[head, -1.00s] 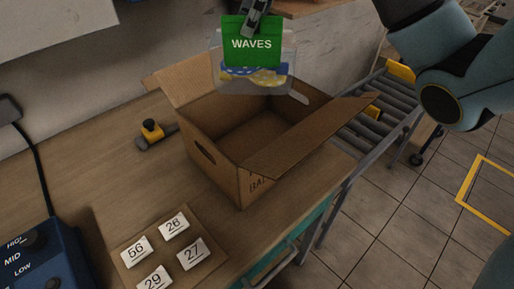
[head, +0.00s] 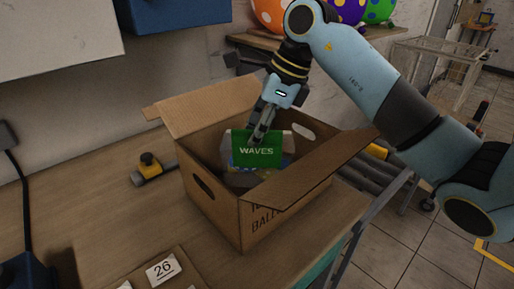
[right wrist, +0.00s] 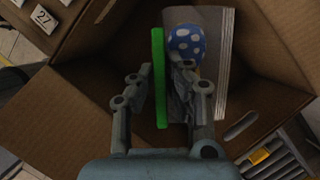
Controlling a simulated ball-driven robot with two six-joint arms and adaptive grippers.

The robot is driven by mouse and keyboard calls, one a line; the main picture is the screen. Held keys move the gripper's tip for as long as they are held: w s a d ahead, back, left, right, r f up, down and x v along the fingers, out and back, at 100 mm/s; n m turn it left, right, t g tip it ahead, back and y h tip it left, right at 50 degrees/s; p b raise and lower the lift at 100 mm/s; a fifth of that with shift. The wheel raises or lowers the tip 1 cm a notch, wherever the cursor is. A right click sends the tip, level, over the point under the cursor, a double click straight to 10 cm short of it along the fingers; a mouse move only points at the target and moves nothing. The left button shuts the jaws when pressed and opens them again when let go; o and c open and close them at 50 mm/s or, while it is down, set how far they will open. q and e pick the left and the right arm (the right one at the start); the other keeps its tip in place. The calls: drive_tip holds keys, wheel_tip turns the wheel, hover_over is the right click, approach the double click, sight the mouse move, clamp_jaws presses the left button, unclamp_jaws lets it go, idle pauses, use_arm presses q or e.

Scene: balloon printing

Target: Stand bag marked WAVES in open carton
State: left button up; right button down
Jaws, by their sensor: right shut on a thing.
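The bag marked WAVES (head: 258,158) has a green header and a clear lower part with coloured contents. It hangs about upright inside the open brown carton (head: 218,206), its lower end hidden by the carton's front wall and flap. My right gripper (head: 257,137) reaches down into the carton and is shut on the green header. In the right wrist view the green header (right wrist: 158,85) shows edge-on between the fingers, with a blue, white-dotted shape (right wrist: 185,43) beside it. Whether the bag touches the carton floor is hidden. My left gripper is not in view.
The carton's flaps stand open, one wide flap (head: 310,172) sloping outward at the front right. A yellow-and-black tool (head: 150,168) lies left of the carton. Number cards (head: 162,269) lie in front. A roller conveyor (head: 385,193) runs on the right.

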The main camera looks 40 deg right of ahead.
sight(261, 142)
drive_tip(key=shift+f, duration=2)
drive_tip(key=c, duration=1.4)
unclamp_jaws()
drive_tip(key=shift+o, duration=0.2)
drive_tip(key=b+v, duration=0.1)
drive_tip(key=v, duration=1.1)
drive_tip(key=shift+w+a, duration=0.1)
